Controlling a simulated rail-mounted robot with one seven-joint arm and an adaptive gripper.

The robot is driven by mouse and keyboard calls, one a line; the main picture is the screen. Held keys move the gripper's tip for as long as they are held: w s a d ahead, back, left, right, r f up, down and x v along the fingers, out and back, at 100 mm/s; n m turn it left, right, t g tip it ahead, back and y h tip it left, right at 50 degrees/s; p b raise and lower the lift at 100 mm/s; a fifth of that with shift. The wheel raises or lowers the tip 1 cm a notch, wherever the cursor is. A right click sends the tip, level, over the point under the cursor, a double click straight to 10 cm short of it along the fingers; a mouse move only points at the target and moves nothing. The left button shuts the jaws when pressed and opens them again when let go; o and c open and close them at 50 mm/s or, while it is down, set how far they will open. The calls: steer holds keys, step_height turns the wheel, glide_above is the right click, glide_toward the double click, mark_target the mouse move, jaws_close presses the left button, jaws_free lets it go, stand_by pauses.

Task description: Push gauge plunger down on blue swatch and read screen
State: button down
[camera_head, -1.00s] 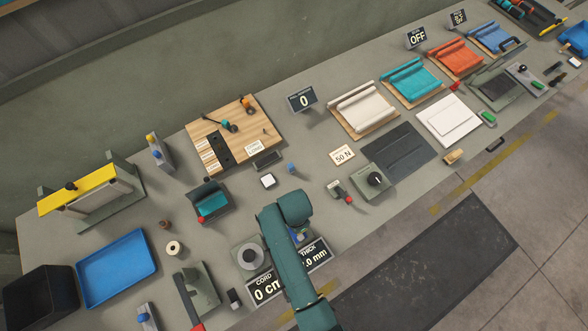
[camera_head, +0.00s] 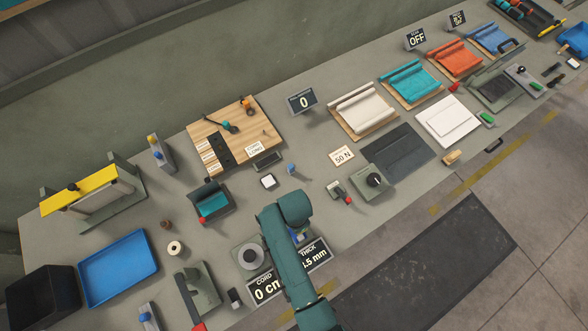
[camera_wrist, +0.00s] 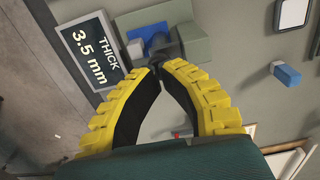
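The thickness gauge is a grey-green block (camera_wrist: 192,47) in the wrist view, with a dark plunger (camera_wrist: 176,50). A blue swatch (camera_wrist: 154,36) shows beside the plunger, partly covered by the gauge. My gripper (camera_wrist: 166,65) has yellow ribbed fingers, and its tips are together at the plunger, seemingly touching it. In the head view my arm hides the gripper and most of the gauge. The THICK screen (camera_wrist: 85,50) reads 3.5 mm in the wrist view. It also shows in the head view (camera_head: 315,254), partly hidden by my arm.
Left of my arm are a round grey device (camera_head: 250,256) and a CORD screen (camera_head: 264,288) reading 0 cm. A small blue block (camera_wrist: 285,74) stands on the bench to the gauge's right in the wrist view. A blue tray (camera_head: 118,268) lies farther left.

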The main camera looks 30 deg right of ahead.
steer(key=shift+r+p, duration=2.95)
steer(key=shift+r, duration=0.5)
